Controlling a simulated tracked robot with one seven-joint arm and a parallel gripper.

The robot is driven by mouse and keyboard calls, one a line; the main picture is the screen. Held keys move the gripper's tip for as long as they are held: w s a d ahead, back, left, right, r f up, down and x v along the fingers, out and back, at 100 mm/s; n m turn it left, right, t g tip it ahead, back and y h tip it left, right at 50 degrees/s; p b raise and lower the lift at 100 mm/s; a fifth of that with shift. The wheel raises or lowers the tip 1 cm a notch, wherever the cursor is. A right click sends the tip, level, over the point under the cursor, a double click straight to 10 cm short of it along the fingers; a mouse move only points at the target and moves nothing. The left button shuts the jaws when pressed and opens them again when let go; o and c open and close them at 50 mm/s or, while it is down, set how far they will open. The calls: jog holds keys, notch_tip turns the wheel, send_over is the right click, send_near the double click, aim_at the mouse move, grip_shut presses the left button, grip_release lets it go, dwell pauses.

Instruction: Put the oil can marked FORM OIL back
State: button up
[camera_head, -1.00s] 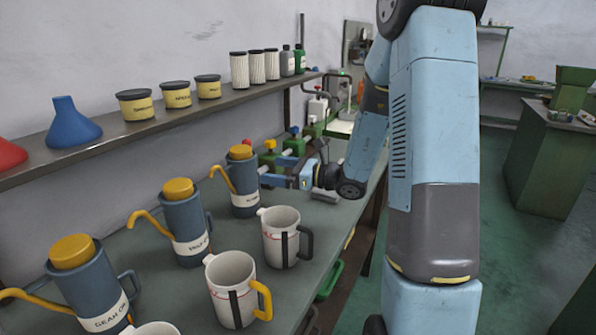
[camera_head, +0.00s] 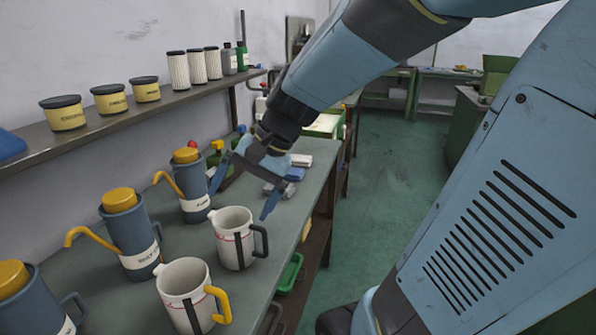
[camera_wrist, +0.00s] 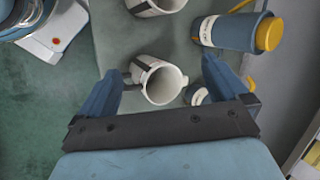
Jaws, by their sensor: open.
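Blue oil cans with yellow lids and spouts stand upright on the bench: a far one (camera_head: 193,190), a middle one (camera_head: 130,235) and a near one (camera_head: 30,305) cut by the left edge. Their labels are too small or angled for me to tell surely which reads FORM OIL. My gripper (camera_head: 241,195) is open and empty, pointing down, with its fingers by the far can and the far white mug (camera_head: 233,240). In the wrist view, that mug (camera_wrist: 160,80) shows between the fingers. The far can (camera_wrist: 195,96) is partly hidden behind one finger.
Another white mug with a yellow handle (camera_head: 187,290) stands nearer on the bench (camera_head: 230,300). A wall shelf (camera_head: 110,120) above holds yellow tins (camera_head: 108,98) and white filters (camera_head: 196,66). Small fittings lie beyond my gripper. The green floor at right is open.

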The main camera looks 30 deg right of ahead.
jog(key=s+d+r+n+t+h, duration=0.4)
jog(key=s+d+r+n+h, duration=0.1)
jog(key=d, duration=0.4)
jog(key=shift+s+r+n+h, duration=0.2)
jog(key=shift+s+n+h, duration=0.15)
jog(key=shift+n+h, duration=0.05)
jog(key=shift+c, duration=0.5)
